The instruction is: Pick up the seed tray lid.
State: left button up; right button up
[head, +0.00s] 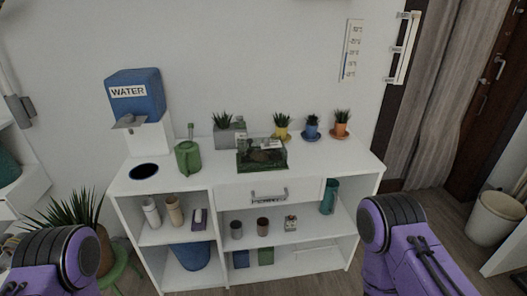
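A seed tray (262,168) sits on the white desk top, near the front edge above the drawer. A clear lid (266,146) appears to cover it, with a small pale label on it. Dark soil and green show through the clear sides. My purple arm parts show at the bottom left and bottom right corners, well in front of the desk and apart from the tray. Neither gripper is in the picture.
On the white shelf desk (340,164) stand a green watering can (188,158), a blue water dispenser (137,93), a grey planter (230,137) and several small potted plants behind the tray. Lower shelves hold cups and bottles. The desk top right of the tray is clear.

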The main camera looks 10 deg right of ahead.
aim_at(253, 154)
jog(key=z, duration=0.7)
jog(key=i, duration=0.75)
jog(key=z, duration=0.15)
